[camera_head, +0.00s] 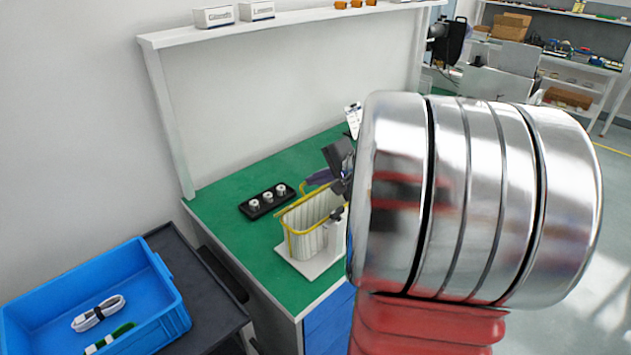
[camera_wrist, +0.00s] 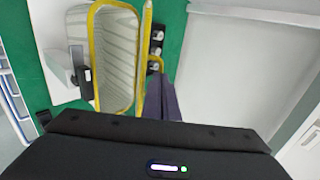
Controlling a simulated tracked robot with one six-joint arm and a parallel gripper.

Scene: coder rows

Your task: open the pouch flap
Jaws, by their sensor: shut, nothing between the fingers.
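The pouch (camera_head: 312,238) is pale and ribbed with a yellow rim, and it stands upright on a white base plate (camera_head: 297,263) on the green bench. In the wrist view the pouch (camera_wrist: 117,55) shows its mouth uncovered, with the pale inside visible. The yellow-edged flap (camera_wrist: 146,45) stands nearly edge-on along the right side of the mouth. A yellow loop (camera_wrist: 156,62) sticks out at its right, close to my fingertips. My gripper (camera_wrist: 160,80) is shut, with its purple fingers beside the flap; whether they touch it is unclear. My gripper (camera_head: 308,182) also shows behind the pouch in the head view.
A grey block with a dark clamp (camera_wrist: 83,80) stands at the pouch's left side in the wrist view. A black tray (camera_head: 268,202) with several metal parts lies behind the pouch. A blue crate (camera_head: 95,300) stands left of the bench. My arm hides the bench's right part.

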